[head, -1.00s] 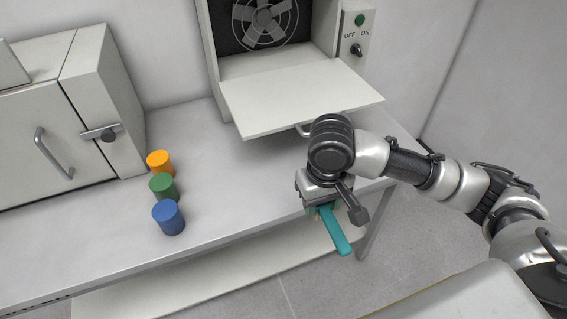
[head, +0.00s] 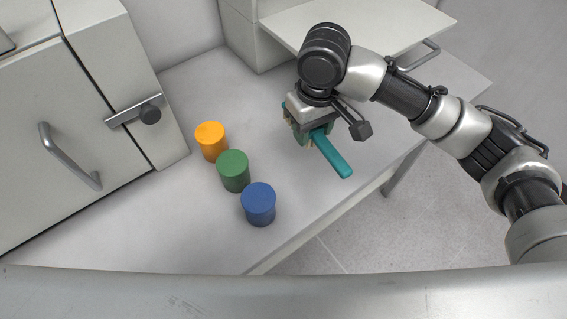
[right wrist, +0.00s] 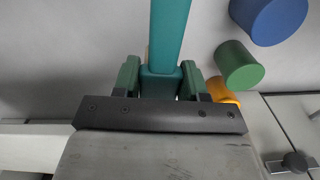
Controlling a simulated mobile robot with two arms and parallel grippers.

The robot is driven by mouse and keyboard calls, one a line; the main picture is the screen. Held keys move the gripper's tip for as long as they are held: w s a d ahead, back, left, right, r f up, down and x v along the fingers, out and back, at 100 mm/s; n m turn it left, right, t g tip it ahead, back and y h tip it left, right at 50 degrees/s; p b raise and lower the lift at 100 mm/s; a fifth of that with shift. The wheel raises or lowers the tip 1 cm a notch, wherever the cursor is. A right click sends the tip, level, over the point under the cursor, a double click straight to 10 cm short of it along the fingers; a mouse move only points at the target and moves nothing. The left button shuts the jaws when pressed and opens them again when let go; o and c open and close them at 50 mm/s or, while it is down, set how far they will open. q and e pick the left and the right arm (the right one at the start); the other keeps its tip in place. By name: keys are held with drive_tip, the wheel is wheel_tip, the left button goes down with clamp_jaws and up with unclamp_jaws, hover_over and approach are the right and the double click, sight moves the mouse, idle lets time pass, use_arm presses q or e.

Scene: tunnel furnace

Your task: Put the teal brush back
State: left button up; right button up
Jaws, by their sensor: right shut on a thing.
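The teal brush (head: 332,157) is held in my right gripper (head: 298,125), over the bench to the right of the cylinders in the head view. Its handle points toward the lower right there. In the right wrist view the brush (right wrist: 169,40) runs up from between the green fingers of my right gripper (right wrist: 161,80), which are shut on it. Its bristle end is mostly hidden by the gripper in the head view. I cannot tell how high it is above the bench. My left gripper is not in view.
An orange cylinder (head: 211,142), a green cylinder (head: 233,171) and a blue cylinder (head: 258,204) stand in a row on the bench (head: 190,225). A furnace with a latched door (head: 70,130) is at left. An open flap (head: 360,25) juts out at the back.

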drive_tip(key=shift+w+a+f+n+b, duration=0.15)
drive_tip(key=shift+a+f+n+b, duration=0.15)
drive_tip(key=shift+a, duration=0.25)
drive_tip(key=shift+w+a+f+n+b, duration=0.1)
drive_tip(key=shift+a+f+n, duration=0.1)
drive_tip(key=shift+a+n, duration=0.25)
drive_tip(key=shift+s+f, duration=0.1)
drive_tip(key=shift+f, duration=0.55)
wheel_tip(320, 180, down, 4)
drive_tip(key=shift+a+r, duration=0.1)
drive_tip(key=shift+a, duration=0.05)
drive_tip(key=shift+f, duration=0.65)
wheel_tip(320, 180, down, 3)
drive_tip(key=shift+r, duration=0.1)
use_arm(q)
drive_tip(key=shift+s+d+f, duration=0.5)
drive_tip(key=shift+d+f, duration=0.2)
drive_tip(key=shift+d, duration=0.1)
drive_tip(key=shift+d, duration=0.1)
use_arm(e)
drive_tip(key=o, duration=0.9)
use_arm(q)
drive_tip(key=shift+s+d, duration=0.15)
